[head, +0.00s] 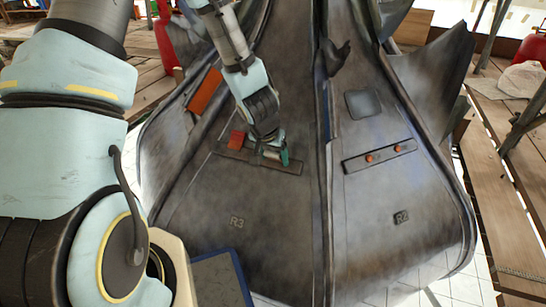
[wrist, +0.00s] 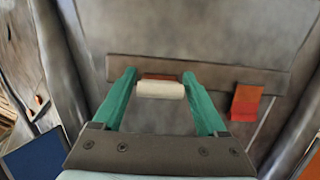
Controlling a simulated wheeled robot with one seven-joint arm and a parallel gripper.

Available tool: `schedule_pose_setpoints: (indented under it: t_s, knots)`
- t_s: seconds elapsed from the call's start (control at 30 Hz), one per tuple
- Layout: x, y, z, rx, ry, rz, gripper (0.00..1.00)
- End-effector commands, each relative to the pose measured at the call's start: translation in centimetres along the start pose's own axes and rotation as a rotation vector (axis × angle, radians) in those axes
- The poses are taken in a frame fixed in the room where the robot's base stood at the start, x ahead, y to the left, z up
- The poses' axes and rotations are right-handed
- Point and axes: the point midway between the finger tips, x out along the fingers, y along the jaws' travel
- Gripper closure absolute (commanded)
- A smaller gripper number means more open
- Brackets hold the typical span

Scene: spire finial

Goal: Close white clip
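The white clip (wrist: 160,90) is a short, pale roll in front of a small orange piece on a dark strip. My gripper (wrist: 160,82) has two green fingers, one at each end of the clip. In the head view, my gripper (head: 273,157) reaches down to the strip on the R3 panel. The clip is mostly hidden there by my gripper.
An orange clip (head: 236,140) stands beside my gripper on the same strip (head: 288,169). The R2 panel, to the right, carries a strip (head: 390,155) with orange knobs. A raised ridge (head: 322,190) separates the panels. A blue-edged board (head: 222,280) is at the bottom.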

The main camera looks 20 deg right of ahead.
Motion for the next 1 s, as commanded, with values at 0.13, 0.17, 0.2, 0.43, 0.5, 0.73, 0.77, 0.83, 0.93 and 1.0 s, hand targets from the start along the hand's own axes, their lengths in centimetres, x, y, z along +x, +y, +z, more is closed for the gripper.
schedule_pose_setpoints:
  t_s: [0.13, 0.17, 0.2, 0.43, 0.5, 0.73, 0.77, 0.83, 0.93, 1.0]
  knots:
    - [-0.01, 0.0, 0.01, 0.0, 0.0, 0.0, 0.43]
    - [-0.01, 0.0, 0.01, 0.0, 0.0, 0.0, 0.46]
    - [-0.01, 0.0, 0.01, 0.0, 0.0, 0.0, 0.51]
    - [-0.01, 0.01, 0.01, 0.0, 0.0, 0.0, 0.77]
    - [-0.01, 0.01, 0.01, 0.0, 0.0, 0.0, 0.85]
    - [-0.05, 0.01, 0.0, 0.0, -0.001, 0.0, 0.99]
    - [-0.07, 0.02, -0.01, 0.0, -0.002, 0.0, 0.99]
    - [-0.16, 0.05, -0.05, 0.001, -0.005, 0.001, 0.99]
    - [-0.36, 0.07, -0.15, 0.001, -0.015, 0.001, 0.99]
    - [-0.5, 0.04, -0.26, 0.001, -0.025, 0.001, 0.99]
